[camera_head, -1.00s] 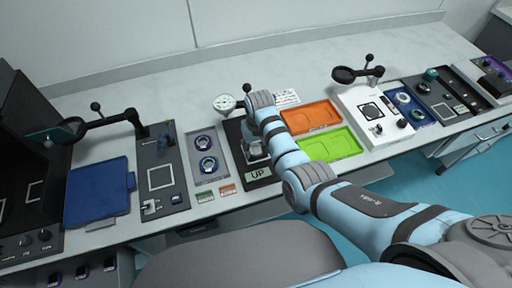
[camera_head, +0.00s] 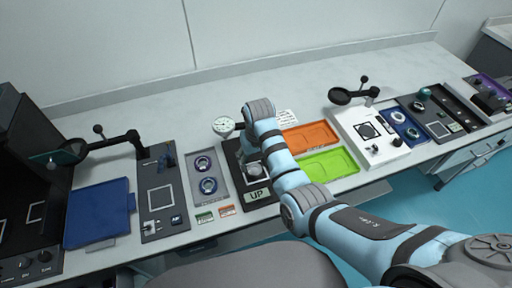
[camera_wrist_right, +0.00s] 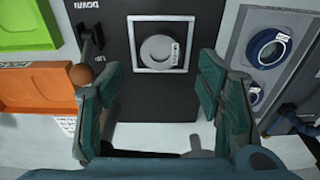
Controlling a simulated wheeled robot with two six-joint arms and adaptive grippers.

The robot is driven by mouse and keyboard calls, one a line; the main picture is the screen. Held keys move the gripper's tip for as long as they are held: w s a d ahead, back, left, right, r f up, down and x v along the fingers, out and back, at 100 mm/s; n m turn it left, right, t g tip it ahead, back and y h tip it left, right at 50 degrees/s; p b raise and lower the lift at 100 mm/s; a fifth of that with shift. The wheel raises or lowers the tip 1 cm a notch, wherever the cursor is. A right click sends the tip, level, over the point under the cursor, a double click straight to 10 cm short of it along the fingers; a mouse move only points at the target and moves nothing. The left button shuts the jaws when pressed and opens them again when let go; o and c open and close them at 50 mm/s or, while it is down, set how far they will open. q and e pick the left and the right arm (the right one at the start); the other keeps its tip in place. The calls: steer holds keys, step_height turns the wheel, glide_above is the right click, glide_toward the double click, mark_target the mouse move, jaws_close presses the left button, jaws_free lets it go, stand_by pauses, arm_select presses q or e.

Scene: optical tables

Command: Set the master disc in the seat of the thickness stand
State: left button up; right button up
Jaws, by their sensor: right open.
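The thickness stand (camera_head: 232,171) is a black plate with a round white dial (camera_head: 223,126) at its back left. In the right wrist view its dark body (camera_wrist_right: 160,98) carries a white-edged square. A grey disc (camera_wrist_right: 148,53) with a white label, apparently the master disc, lies inside that square, a little off its middle; I cannot tell if it is fully seated. My right gripper (camera_wrist_right: 160,95) is open and empty above the stand, its fingers apart on either side. In the head view the right arm hides part of the stand. My left gripper is out of view.
A grey tray (camera_head: 219,194) with two blue rings lies left of the stand. Orange (camera_head: 310,137) and green (camera_head: 328,164) trays lie to its right. A ball-tipped lever (camera_wrist_right: 82,75) is close to the left finger in the wrist view. The bench behind is clear.

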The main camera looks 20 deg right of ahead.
mark_target(257, 174)
step_height(257, 174, up, 7)
steer(key=shift+s+f+p, duration=0.15)
steer(key=shift+s+p, duration=0.25)
steer(key=shift+s, duration=0.05)
